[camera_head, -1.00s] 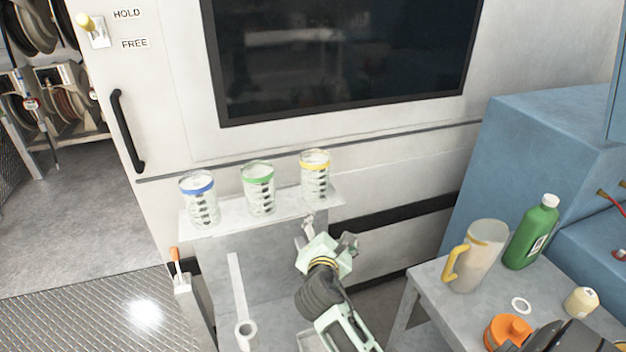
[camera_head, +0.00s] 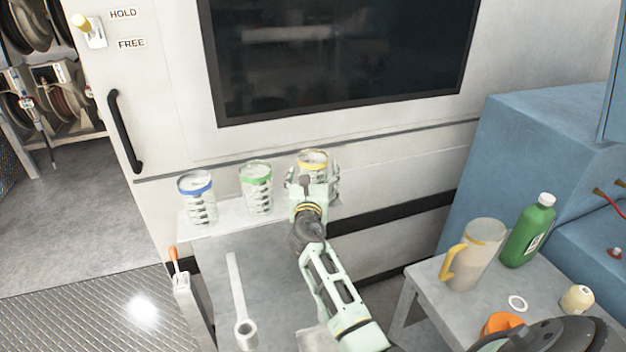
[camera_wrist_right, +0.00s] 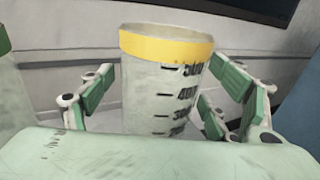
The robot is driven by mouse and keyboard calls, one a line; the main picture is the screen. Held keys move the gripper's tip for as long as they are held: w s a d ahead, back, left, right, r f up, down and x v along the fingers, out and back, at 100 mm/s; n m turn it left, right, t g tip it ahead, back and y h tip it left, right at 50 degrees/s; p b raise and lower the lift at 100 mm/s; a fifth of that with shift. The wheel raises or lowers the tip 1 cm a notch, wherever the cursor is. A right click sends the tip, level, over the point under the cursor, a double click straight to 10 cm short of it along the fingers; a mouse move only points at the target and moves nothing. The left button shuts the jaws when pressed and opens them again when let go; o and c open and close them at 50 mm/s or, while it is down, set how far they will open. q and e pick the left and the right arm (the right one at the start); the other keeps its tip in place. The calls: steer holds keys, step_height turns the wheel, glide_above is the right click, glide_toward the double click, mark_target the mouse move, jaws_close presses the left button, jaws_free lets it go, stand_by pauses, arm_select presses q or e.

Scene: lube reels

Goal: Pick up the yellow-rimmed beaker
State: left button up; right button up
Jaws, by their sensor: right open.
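The yellow-rimmed beaker (camera_head: 313,160) stands upright at the right end of a narrow white shelf (camera_head: 228,222). In the right wrist view the yellow-rimmed beaker (camera_wrist_right: 165,85) shows its dark graduation marks and sits between my open fingers. My right gripper (camera_head: 312,180) is at the beaker, with a finger on either side; in the right wrist view the right gripper (camera_wrist_right: 160,100) shows a gap at the left finger, and contact on the right is unclear. The gripper hides the beaker's lower part in the head view. My left gripper is not in view.
A green-rimmed beaker (camera_head: 256,190) and a blue-rimmed beaker (camera_head: 197,198) stand left on the same shelf. A wrench-like tool (camera_head: 238,300) lies below. On the right table are a pitcher (camera_head: 474,255) and a green bottle (camera_head: 528,232).

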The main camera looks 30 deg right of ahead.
steer(key=shift+w+d, duration=0.2)
steer(key=shift+w, duration=0.05)
steer(key=shift+c, duration=0.4)
steer(key=c, duration=1.1)
steer(key=shift+c, duration=0.5)
steer(key=shift+r, duration=0.15)
